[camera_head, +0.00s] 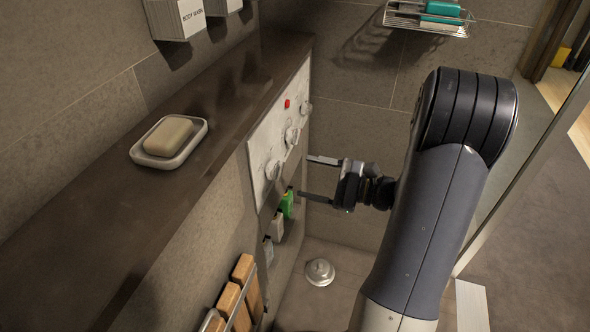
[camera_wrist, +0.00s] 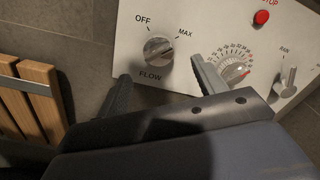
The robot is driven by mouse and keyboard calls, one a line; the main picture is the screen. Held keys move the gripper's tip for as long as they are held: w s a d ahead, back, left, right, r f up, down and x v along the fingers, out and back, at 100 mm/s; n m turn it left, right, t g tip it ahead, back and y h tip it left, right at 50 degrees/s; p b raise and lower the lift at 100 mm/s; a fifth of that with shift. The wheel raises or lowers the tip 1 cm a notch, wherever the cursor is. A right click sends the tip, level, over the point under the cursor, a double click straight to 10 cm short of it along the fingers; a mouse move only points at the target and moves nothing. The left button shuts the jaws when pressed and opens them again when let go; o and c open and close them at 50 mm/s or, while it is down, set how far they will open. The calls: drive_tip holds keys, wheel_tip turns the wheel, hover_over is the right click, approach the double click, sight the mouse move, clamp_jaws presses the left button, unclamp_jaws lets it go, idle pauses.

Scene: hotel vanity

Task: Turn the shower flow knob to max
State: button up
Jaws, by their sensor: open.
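The flow knob (camera_wrist: 158,51) is a round grey metal knob on a white control panel (camera_wrist: 203,20). It sits between the printed words OFF and MAX, with FLOW below it. In the head view the panel (camera_head: 266,143) is on the wall side below the dark ledge, and the knob at its near end (camera_head: 273,169) is small. My gripper (camera_head: 305,178) is open beside the panel, its two fingers apart and pointing at it. In the wrist view my gripper (camera_wrist: 160,85) has one finger on each side below the knob, apart from it as far as I can tell.
A dial with a number scale (camera_wrist: 234,70), another knob (camera_wrist: 287,79) and a red STOP button (camera_wrist: 261,18) share the panel. A soap dish (camera_head: 140,152) stands on the ledge. Bottles (camera_head: 287,204) and wooden slats (camera_head: 243,268) are below the panel. A wire shelf (camera_head: 428,24) is at the back.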

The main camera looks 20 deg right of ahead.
sight(276, 170)
drive_tip(key=v, duration=0.3)
drive_tip(key=shift+d, duration=0.15)
idle(0.3)
drive_tip(key=x, duration=1)
drive_tip(key=shift+a, duration=0.35)
drive_tip(key=shift+w+f, duration=0.1)
drive_tip(key=shift+w, duration=0.05)
